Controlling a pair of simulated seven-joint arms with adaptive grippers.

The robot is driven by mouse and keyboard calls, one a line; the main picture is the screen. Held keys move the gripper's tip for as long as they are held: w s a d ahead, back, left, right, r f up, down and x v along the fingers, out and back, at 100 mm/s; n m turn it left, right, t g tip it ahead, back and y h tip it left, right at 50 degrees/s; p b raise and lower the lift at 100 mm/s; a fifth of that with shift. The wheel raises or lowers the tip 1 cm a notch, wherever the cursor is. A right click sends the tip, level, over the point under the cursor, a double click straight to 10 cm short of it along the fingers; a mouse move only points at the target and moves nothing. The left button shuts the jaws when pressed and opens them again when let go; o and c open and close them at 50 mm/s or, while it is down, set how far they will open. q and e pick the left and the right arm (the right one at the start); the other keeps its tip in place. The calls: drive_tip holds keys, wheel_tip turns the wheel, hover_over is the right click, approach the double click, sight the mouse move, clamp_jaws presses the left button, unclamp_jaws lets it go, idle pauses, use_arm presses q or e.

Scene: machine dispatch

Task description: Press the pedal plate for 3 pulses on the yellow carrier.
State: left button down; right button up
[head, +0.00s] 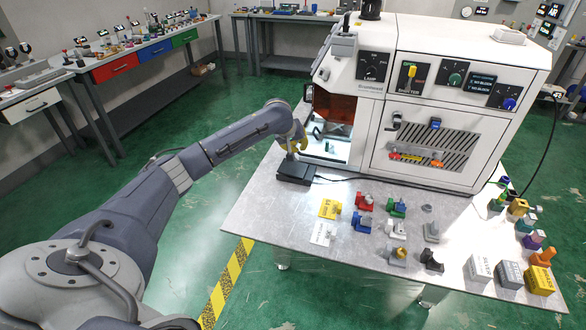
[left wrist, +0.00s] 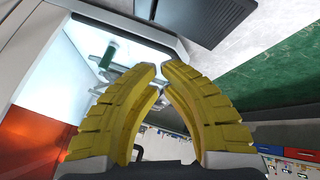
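The pedal plate (head: 295,174), a flat black block with a cable, lies on the metal table in front of the machine's open chamber. My left gripper (head: 291,155) is just above it; I cannot tell whether it touches. In the left wrist view its yellow fingers (left wrist: 160,72) curve together, tips nearly meeting, with nothing seen between them. A yellow piece with a tag (head: 328,208) lies on the table right of the pedal; I cannot tell whether it is the yellow carrier. A green part shows inside the lit chamber in the left wrist view (left wrist: 108,55). My right gripper is not in view.
The white machine (head: 450,100) stands behind the pedal, with knobs and a yellow shutter lever (head: 411,72). Several coloured parts, such as a red one (head: 364,201), and tagged blocks, such as a grey one (head: 509,274), occupy the table's right side. The front-left table surface is bare.

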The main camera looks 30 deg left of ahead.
sight(297, 164)
use_arm(q)
drive_tip(key=shift+a+f, duration=0.15)
drive_tip(key=shift+f, duration=1.3)
drive_tip(key=shift+a+f, duration=0.15)
drive_tip(key=shift+f, duration=1.3)
drive_tip(key=shift+s+f, duration=0.1)
drive_tip(key=shift+f, duration=0.15)
drive_tip(key=shift+f, duration=0.25)
drive_tip(key=shift+a+f, duration=0.1)
drive_tip(key=shift+f, duration=0.7)
idle(0.6)
drive_tip(key=shift+r, duration=1.15)
drive_tip(key=shift+r, duration=0.1)
drive_tip(key=shift+d+r, duration=0.2)
drive_tip(key=shift+r, duration=1.05)
drive_tip(key=shift+d+r, duration=0.15)
drive_tip(key=shift+r, duration=1.05)
